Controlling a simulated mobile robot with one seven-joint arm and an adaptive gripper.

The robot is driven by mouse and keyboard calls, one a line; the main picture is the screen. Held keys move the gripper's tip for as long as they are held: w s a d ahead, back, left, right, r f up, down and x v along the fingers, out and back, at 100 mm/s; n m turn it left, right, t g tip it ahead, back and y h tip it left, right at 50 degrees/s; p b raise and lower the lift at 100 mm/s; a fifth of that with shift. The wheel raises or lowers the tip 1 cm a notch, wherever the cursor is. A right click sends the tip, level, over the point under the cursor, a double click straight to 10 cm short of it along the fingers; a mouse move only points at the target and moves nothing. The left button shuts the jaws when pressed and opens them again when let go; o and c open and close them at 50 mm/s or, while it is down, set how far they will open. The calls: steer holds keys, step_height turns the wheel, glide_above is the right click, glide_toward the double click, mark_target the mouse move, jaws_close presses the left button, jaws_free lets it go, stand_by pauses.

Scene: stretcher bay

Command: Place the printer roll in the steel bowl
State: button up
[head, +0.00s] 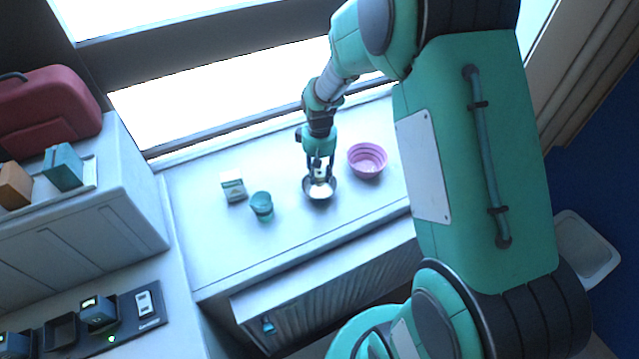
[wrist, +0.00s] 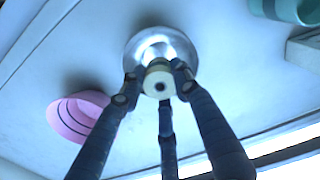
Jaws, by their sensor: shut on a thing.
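The printer roll (wrist: 158,84) is a pale cylinder with a dark core hole, held between the fingertips of my gripper (wrist: 157,76). The steel bowl (wrist: 134,46) is shiny and round and lies directly behind the roll in the wrist view. In the head view my gripper (head: 320,170) points down over the steel bowl (head: 320,194) on the white counter. The fingers are shut on the roll. I cannot tell whether the roll touches the bowl. In the head view the roll is small and partly hidden by the fingers.
A pink bowl (head: 367,159) stands close to the right of the steel bowl. A teal cup (head: 261,206) and a small white-and-green box (head: 233,188) stand to the left. The counter's front (head: 290,245) is clear. A red case (head: 50,108) sits on the left cabinet.

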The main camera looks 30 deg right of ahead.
mark_target(319, 184)
steer(key=shift+f+b, duration=0.5)
steer(key=shift+f, duration=2)
steer(key=o, duration=1.2)
steer(key=shift+f, duration=0.15)
steer(key=shift+c, duration=0.2)
step_height(319, 184, up, 12)
steer(key=shift+r+p, duration=0.2)
steer(key=shift+p, duration=0.95)
